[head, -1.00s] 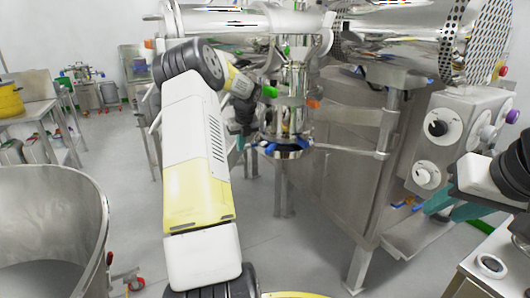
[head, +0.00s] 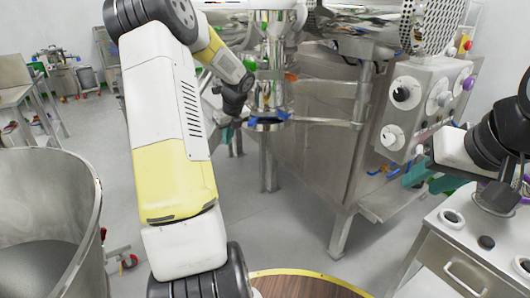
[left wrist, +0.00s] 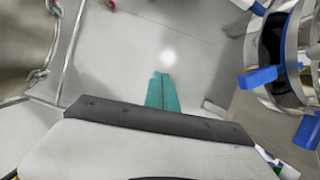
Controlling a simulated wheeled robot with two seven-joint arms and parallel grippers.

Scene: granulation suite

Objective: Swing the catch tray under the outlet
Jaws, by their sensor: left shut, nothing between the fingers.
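A round polished steel part with blue tabs (head: 268,122), apparently the catch tray, sits on a steel bar from the machine, close below the vertical polished outlet (head: 270,75). In the left wrist view this round part (left wrist: 289,100) is at the right edge, with a dark inside and partly cut off. I cannot tell whether it is centred under the outlet. My left gripper (head: 228,132) is just left of the round part; its teal fingers (left wrist: 161,92) are shut, empty and apart from it. My right gripper (head: 431,178) is at the right with its teal fingers apart.
A large open steel vessel (head: 92,215) stands at the left. A steel cabinet (head: 460,265) with knobs on top is at the lower right. The machine's control panel (head: 415,105) faces the right arm. A round wooden top (head: 300,287) is at the bottom. Bare floor lies between.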

